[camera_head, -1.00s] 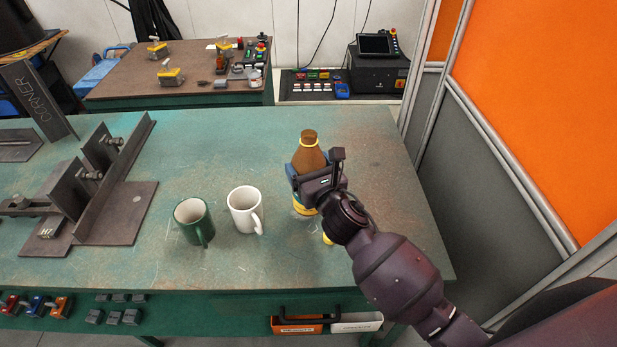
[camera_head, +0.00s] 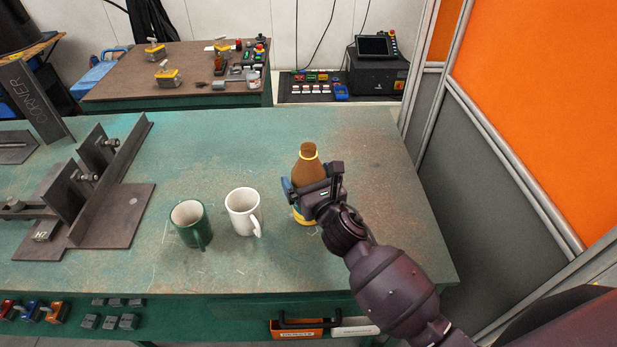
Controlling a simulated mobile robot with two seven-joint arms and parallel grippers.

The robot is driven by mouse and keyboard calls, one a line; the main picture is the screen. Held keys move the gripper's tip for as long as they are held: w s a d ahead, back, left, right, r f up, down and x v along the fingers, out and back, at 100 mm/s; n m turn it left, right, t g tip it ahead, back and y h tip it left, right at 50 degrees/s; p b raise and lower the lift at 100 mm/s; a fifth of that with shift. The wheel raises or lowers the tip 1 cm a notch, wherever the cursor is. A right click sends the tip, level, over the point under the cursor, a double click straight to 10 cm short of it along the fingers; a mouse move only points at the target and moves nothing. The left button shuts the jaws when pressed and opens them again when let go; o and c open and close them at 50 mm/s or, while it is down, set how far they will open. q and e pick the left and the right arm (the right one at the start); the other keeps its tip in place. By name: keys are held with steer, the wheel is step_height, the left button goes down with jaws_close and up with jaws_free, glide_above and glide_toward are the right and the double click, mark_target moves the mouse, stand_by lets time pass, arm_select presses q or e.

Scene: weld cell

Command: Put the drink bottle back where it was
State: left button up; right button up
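The drink bottle (camera_head: 308,167) is brown with a yellow band at its neck and a blue and yellow lower part. It is upright, above or on the right half of the green bench (camera_head: 378,170). My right gripper (camera_head: 311,190) comes from the lower right and is shut around the bottle's body, with a blue finger on its left side. The gripper and wrist hide much of the lower bottle. I cannot tell whether its base touches the bench. My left gripper is not in view.
A white mug (camera_head: 241,211) and a green mug (camera_head: 190,226) stand left of the bottle. A dark steel fixture (camera_head: 118,207) occupies the bench's left. An orange and grey partition (camera_head: 470,170) stands on the right. The bench behind the bottle is clear.

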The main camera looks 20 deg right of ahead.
steer(key=shift+r, duration=0.25)
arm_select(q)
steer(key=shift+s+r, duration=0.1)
arm_select(e)
steer(key=s+d, duration=0.1)
steer(key=s, duration=1.1)
steer(key=shift+d, duration=0.15)
steer(key=shift+f, duration=0.1)
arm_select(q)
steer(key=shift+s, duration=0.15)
